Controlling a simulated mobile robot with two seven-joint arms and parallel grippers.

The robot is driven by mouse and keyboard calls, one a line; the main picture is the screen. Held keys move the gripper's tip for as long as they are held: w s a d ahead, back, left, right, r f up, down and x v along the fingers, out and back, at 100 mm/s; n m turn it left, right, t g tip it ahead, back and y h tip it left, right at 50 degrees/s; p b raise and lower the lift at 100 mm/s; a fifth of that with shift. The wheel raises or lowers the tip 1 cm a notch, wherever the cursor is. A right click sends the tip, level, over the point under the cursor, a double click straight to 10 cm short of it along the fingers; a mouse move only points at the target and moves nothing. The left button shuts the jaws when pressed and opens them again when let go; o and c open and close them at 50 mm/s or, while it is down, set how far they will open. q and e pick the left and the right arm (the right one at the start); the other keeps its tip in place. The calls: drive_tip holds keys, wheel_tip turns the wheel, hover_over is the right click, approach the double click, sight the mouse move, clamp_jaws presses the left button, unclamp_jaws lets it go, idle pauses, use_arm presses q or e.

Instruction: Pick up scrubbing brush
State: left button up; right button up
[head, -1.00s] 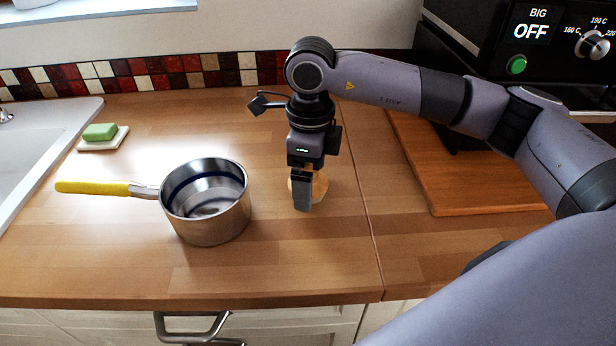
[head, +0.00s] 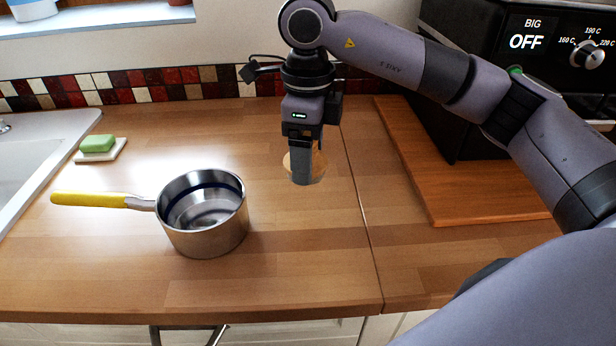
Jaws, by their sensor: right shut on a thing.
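The scrubbing brush (head: 319,165) is a small round tan thing, mostly hidden behind my right gripper's fingers in the head view. My right gripper (head: 301,172) points down and is shut on the brush. It holds the brush above the wooden counter (head: 290,260), to the right of the saucepan. My left gripper is not in view.
A steel saucepan (head: 205,235) with a yellow handle (head: 90,199) stands left of my right gripper. A green sponge or soap (head: 97,143) lies on a white dish by the sink (head: 40,165). A wooden board (head: 450,195) and a black oven (head: 465,60) are at right.

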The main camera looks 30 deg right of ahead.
wheel_tip(320, 180, up, 13)
drive_tip(key=shift+p, duration=0.75)
drive_tip(key=shift+o, duration=1.2)
drive_tip(key=shift+f, duration=0.1)
drive_tip(key=shift+c, duration=0.5)
